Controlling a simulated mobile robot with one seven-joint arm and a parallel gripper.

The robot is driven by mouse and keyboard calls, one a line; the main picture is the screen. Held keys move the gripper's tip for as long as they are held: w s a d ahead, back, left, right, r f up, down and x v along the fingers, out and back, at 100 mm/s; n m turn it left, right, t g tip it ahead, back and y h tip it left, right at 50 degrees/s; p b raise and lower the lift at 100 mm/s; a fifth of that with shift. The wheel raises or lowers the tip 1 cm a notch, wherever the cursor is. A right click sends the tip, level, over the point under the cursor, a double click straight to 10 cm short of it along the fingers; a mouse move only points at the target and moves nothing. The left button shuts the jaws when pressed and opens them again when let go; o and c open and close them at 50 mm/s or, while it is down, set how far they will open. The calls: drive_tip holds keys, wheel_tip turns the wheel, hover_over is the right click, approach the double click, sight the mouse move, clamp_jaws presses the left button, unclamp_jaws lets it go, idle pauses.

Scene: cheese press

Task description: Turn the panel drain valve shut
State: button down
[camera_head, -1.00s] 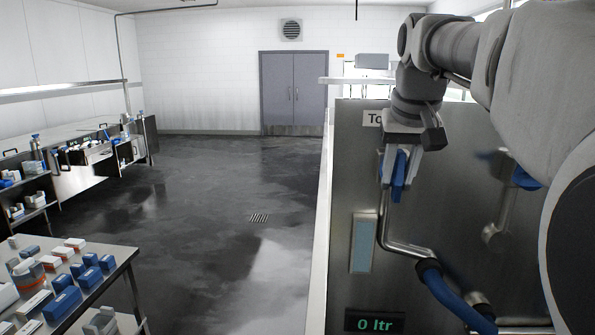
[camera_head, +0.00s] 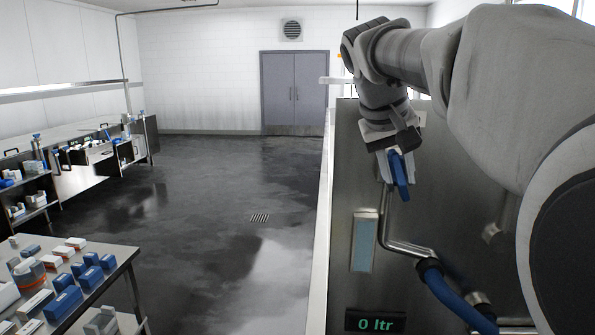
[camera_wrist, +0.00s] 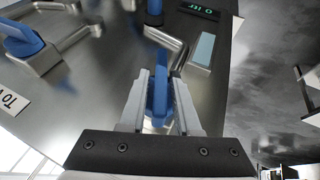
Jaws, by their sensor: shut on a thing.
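The panel drain valve has a blue lever handle (camera_head: 401,176) on a metal pipe (camera_head: 385,222) at the upper left of the steel panel (camera_head: 455,190). My gripper (camera_head: 394,163) is shut on this blue handle, whose lower end shows tilted down to the right below the fingers. In the wrist view the handle (camera_wrist: 160,98) stands between the two grey fingers of my gripper (camera_wrist: 160,84). The valve body behind the handle is mostly hidden by the fingers.
A display (camera_head: 375,321) reads 0 ltr below a pale blue strip (camera_head: 364,242). A blue hose (camera_head: 455,300) runs from the pipe. The wrist view shows another blue handle (camera_wrist: 20,38) at the left. A table with boxes (camera_head: 125,268) stands left; the floor between is clear.

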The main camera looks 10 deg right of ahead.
drive_tip(key=h+b, duration=0.1)
drive_tip(key=h, duration=0.2)
drive_tip(key=shift+a+f+n+g, duration=0.1)
drive_tip(key=shift+f+n+g, duration=0.05)
drive_tip(key=shift+n+g, duration=0.2)
drive_tip(key=n+h+b, duration=0.1)
drive_tip(key=h+b, duration=0.1)
drive_tip(key=h, duration=0.1)
drive_tip(key=shift+f+g+h, duration=0.1)
drive_tip(key=shift+g+h, duration=0.25)
drive_tip(key=shift+h, duration=0.05)
drive_tip(key=n+h+b, duration=0.1)
drive_tip(key=h+b, duration=0.2)
drive_tip(key=shift+h, duration=0.4)
drive_tip(key=shift+r+n+h+b, duration=0.2)
drive_tip(key=shift+n+h+b, duration=0.25)
drive_tip(key=shift+h+b, duration=0.55)
drive_tip(key=shift+h, duration=0.3)
drive_tip(key=c, duration=0.9)
unclamp_jaws()
drive_tip(key=shift+o, duration=0.2)
